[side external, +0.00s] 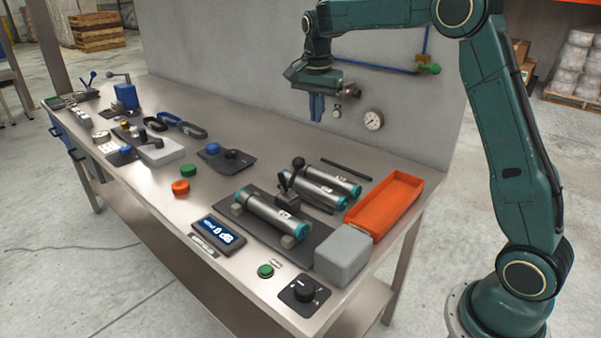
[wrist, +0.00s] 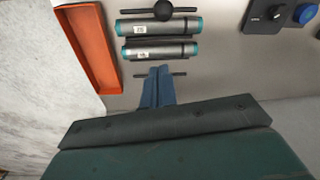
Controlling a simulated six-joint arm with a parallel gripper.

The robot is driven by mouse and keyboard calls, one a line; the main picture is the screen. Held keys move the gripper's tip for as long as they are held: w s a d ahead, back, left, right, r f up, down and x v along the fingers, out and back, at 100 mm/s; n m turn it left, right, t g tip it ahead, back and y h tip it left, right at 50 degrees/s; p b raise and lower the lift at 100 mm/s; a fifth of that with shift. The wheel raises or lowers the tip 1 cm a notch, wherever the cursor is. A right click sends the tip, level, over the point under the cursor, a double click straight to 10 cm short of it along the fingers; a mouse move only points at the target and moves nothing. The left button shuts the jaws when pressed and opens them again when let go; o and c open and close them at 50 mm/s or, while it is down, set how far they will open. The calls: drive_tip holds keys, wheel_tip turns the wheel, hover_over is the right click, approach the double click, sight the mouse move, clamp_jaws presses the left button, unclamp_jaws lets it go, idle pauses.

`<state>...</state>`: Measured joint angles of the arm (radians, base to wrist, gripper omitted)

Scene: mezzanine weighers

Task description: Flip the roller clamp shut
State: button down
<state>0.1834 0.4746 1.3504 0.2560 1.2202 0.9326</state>
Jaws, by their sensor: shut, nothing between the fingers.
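The roller clamp (side external: 286,186) is a dark lever clamp with a black ball knob (side external: 298,163) at the top of its arm. Its arm stands raised in the side view. It is at a silver roller with teal ends (side external: 268,218), which rests on grey blocks on a dark plate (side external: 312,231). In the wrist view the black ball (wrist: 163,10) shows at the top edge, and the rest of the clamp is mostly out of frame. My gripper (side external: 316,112) is shut and empty, high above the table's back part, behind the clamp. Its blue fingers (wrist: 157,75) point down.
Two more silver rollers (side external: 321,186) lie behind the clamp, with a thin dark rod (side external: 346,169) beyond. An orange tray (side external: 385,203) and a grey block (side external: 344,255) stand right. A wall gauge (side external: 373,120) is near my gripper. The air around my fingers is clear.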

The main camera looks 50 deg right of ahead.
drive_tip(key=shift+w+d+f+m, duration=0.3)
drive_tip(key=shift+w+d+f, duration=0.05)
drive_tip(key=shift+w+f, duration=0.2)
drive_tip(key=shift+w+d+f+m, duration=0.3)
drive_tip(key=shift+w+f, duration=0.1)
drive_tip(key=shift+f, duration=0.15)
drive_tip(key=shift+f, duration=0.1)
wheel_tip(320, 180, down, 10)
drive_tip(key=shift+a+r, duration=0.3)
drive_tip(key=shift+a, duration=0.45)
drive_tip(key=shift+a+r, duration=0.3)
drive_tip(key=shift+a, duration=0.45)
